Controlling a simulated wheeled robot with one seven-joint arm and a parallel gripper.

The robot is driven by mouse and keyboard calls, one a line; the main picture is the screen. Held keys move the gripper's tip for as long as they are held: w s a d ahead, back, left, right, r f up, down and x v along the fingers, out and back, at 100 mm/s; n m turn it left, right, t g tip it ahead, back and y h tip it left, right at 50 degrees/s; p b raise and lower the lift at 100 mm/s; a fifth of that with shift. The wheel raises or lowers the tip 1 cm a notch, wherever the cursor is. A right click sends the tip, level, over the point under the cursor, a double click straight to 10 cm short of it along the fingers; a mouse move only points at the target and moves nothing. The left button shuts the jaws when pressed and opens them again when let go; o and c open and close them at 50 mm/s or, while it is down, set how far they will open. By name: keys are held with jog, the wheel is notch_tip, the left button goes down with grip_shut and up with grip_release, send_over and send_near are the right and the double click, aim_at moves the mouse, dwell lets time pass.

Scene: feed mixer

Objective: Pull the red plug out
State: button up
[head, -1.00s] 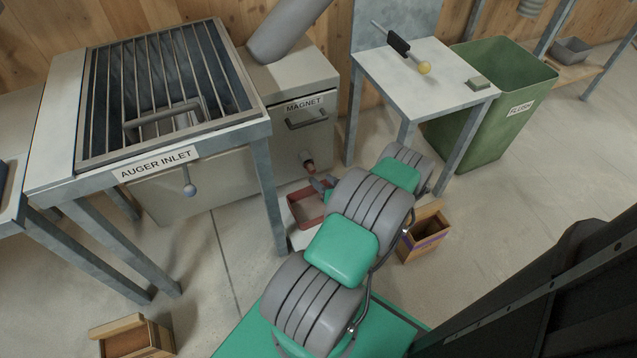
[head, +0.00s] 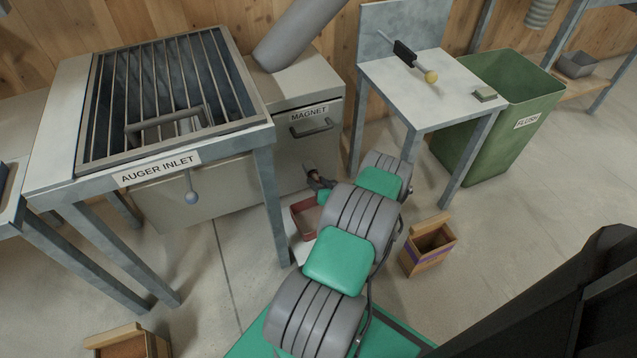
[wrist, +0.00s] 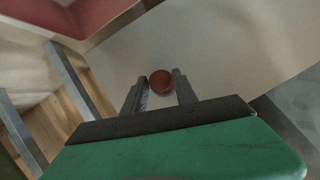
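The red plug (wrist: 161,83) shows as a round dark red end in the wrist view. It stands out from the pale front of the magnet housing (head: 285,165), low down. My gripper (head: 314,177) is in front of that outlet in the head view, where it mostly hides the plug. In the wrist view my gripper's two grey fingers (wrist: 160,88) stand apart, one on each side of the plug near their tips. The fingers look open, and I see no clear grip on the plug.
A red tray (head: 305,216) sits on the floor under the outlet. The auger inlet table (head: 200,160) is to the left. A wooden box (head: 428,258) stands to the right of my arm. A side table (head: 425,95) and a green bin (head: 500,135) are further right.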

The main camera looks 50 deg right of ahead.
grip_shut()
dwell(0.7)
